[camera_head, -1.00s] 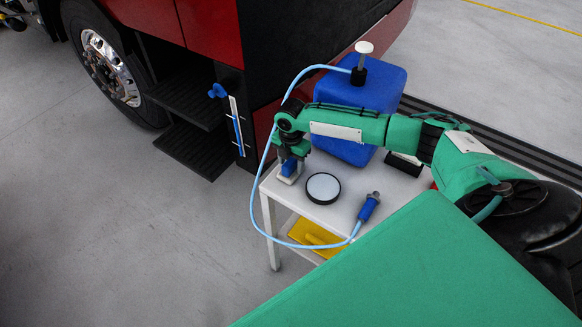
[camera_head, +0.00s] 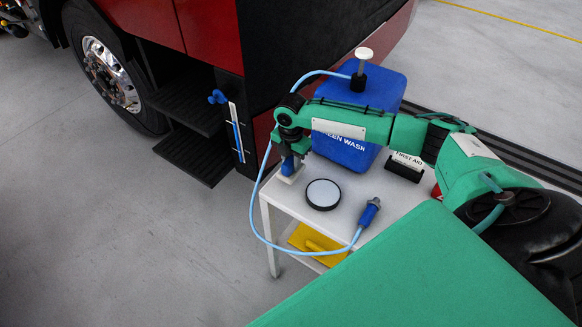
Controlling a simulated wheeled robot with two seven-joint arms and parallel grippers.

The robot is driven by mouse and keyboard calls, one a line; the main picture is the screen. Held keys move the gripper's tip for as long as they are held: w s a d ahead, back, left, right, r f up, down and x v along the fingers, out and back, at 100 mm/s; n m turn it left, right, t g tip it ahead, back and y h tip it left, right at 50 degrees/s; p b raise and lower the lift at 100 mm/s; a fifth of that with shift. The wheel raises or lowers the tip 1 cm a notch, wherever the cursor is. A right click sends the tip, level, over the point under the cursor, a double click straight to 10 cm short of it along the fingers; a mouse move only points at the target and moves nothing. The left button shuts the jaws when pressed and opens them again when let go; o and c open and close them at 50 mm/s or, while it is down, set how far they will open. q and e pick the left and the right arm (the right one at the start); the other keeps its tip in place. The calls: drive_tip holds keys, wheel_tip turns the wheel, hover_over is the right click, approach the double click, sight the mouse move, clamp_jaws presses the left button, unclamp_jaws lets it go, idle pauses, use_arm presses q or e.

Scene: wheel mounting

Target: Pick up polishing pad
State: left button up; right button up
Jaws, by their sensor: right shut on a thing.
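The polishing pad (camera_head: 289,173) has a blue grip on a pale base. It is at the far left corner of the white cart's top. My right gripper (camera_head: 290,158) points down from above and is shut on the blue grip. The gripper hides the upper part of the pad. I cannot tell whether the pad's base touches the cart top or hangs just above it. My left gripper is not in view.
A yellow item (camera_head: 312,240) lies on the lower shelf. The red truck (camera_head: 205,35) stands behind.

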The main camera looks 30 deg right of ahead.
sight(290, 159)
wheel_tip(290, 159, up, 17)
drive_tip(key=b, duration=0.2)
drive_tip(key=shift+f, duration=0.2)
drive_tip(key=o, duration=0.5)
drive_tip(key=c, duration=0.4)
drive_tip(key=shift+a, duration=0.1)
